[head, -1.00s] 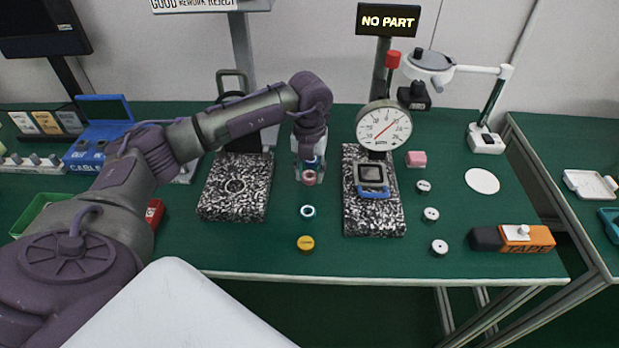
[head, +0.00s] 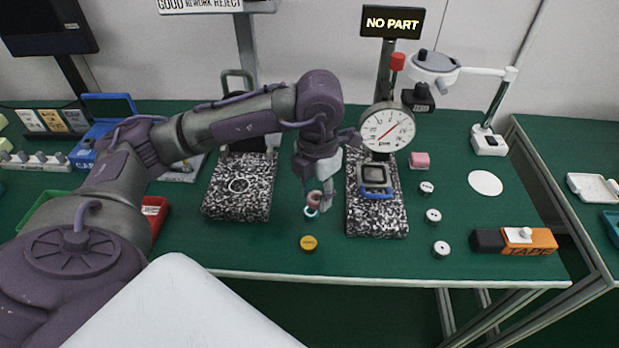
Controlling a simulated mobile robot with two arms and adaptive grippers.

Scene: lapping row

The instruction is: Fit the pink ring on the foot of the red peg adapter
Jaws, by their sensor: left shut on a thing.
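My left gripper (head: 320,193) is over the green bench between the two speckled blocks, pointing down. It is shut on the small pink ring (head: 314,199), which is partly covered by the fingers. The ring is just above and behind a teal ring with a pale centre (head: 311,213) in this view; I cannot tell whether they touch. I cannot clearly pick out the red peg adapter; it may be hidden behind the gripper. My right gripper is not in view.
A dial gauge (head: 387,128) stands over the right speckled block (head: 376,222). The left speckled block (head: 218,205) carries a thin ring. A yellow cap (head: 308,243) lies near the front edge. Several small white-topped parts (head: 433,216) and an orange tape box (head: 528,242) are at right.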

